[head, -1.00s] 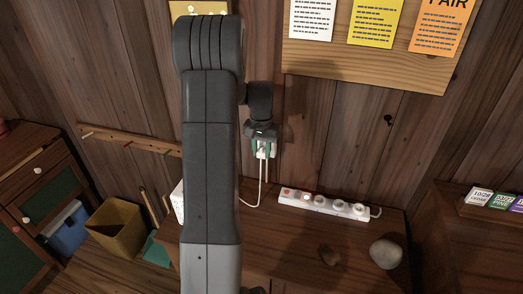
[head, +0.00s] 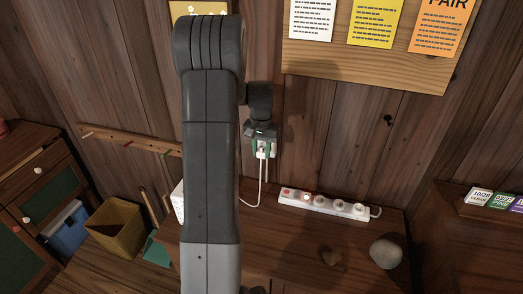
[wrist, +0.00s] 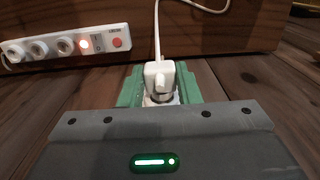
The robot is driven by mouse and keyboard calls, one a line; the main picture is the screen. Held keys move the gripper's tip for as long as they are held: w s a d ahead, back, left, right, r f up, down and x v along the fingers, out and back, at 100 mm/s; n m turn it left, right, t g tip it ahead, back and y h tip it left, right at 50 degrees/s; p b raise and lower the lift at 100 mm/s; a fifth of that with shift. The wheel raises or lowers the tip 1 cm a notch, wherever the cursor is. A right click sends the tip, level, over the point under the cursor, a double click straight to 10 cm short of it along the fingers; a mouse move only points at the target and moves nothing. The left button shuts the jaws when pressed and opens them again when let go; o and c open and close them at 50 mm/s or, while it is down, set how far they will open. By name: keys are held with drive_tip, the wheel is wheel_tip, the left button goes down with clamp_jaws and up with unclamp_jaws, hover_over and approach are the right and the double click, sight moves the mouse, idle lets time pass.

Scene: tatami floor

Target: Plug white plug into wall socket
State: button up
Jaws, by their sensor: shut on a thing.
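My gripper (head: 263,147) is at the wooden wall with its green fingers around a white plug (wrist: 160,76). The plug shows between the fingers in the wrist view, with its white cord (wrist: 157,30) running away from it. In the head view the cord hangs down from the plug (head: 263,151) toward the bench. A small pale part (wrist: 163,99) shows beyond the plug between the fingers, probably the wall socket, mostly hidden by the plug and gripper. I cannot tell whether the plug's pins are in it.
A white power strip (head: 322,205) with a lit red switch lies on the wooden bench (head: 290,250). A grey stone (head: 386,254) sits to its right. A notice board (head: 360,68) hangs above right.

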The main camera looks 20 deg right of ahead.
drive_tip(key=shift+w+d, duration=0.35)
drive_tip(key=shift+w, duration=0.05)
drive_tip(key=o, duration=1)
wheel_tip(320, 180, up, 14)
drive_tip(key=shift+f+b, duration=0.1)
drive_tip(key=shift+b, duration=0.25)
wheel_tip(320, 180, down, 14)
drive_tip(key=shift+r+p, duration=0.1)
drive_tip(key=shift+p, duration=0.4)
